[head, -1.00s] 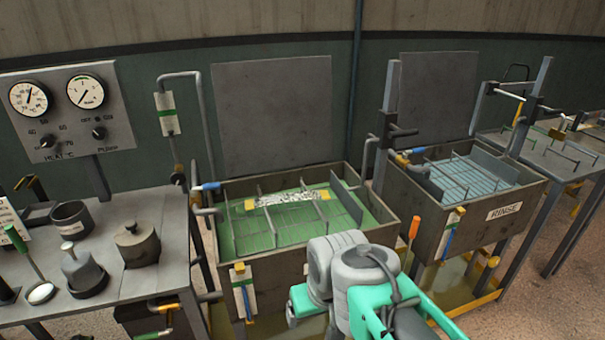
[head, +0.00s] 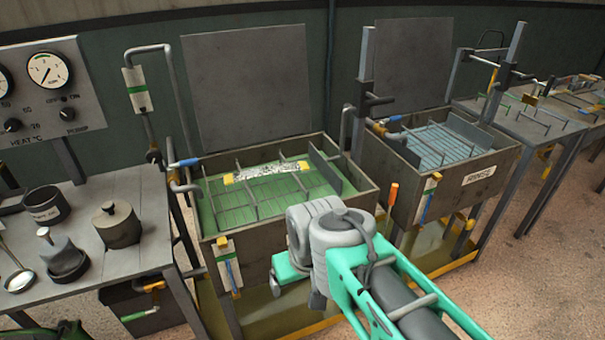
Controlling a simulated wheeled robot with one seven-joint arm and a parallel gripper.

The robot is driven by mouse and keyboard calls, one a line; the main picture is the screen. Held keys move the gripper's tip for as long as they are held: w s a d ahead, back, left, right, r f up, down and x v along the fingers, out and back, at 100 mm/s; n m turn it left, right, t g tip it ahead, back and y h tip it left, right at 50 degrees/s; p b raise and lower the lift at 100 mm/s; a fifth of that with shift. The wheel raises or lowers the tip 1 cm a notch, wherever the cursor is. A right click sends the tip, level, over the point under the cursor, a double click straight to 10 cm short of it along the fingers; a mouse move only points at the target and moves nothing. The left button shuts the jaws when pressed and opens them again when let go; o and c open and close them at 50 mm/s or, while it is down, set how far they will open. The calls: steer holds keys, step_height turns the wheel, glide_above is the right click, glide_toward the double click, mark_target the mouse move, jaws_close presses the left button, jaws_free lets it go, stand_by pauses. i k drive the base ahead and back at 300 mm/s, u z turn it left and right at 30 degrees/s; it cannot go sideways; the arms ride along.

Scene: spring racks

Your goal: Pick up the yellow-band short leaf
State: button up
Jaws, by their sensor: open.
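A short, speckled silvery leaf (head: 268,172) with yellow ends lies across the wire rack in the tank of green liquid (head: 362,203), near its back. My arm reaches in from the lower right, with its grey joint in front of the tank's front right corner. A teal part of the arm hangs just outside the tank's front wall. My gripper's fingers do not show; they are out of sight behind or below the arm. The arm is apart from the leaf in the picture.
A rinse tank (head: 478,180) with bluish liquid stands to the right. Upright grey posts and pipes rise beside the tanks. A bench (head: 150,253) with pots and a gauge panel (head: 45,90) is at left. A rack table (head: 530,133) is at far right.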

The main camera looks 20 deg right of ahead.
mark_target(232, 179)
steer(key=z, duration=1.55)
steer(key=i, duration=1.3)
steer(key=u, duration=3.35)
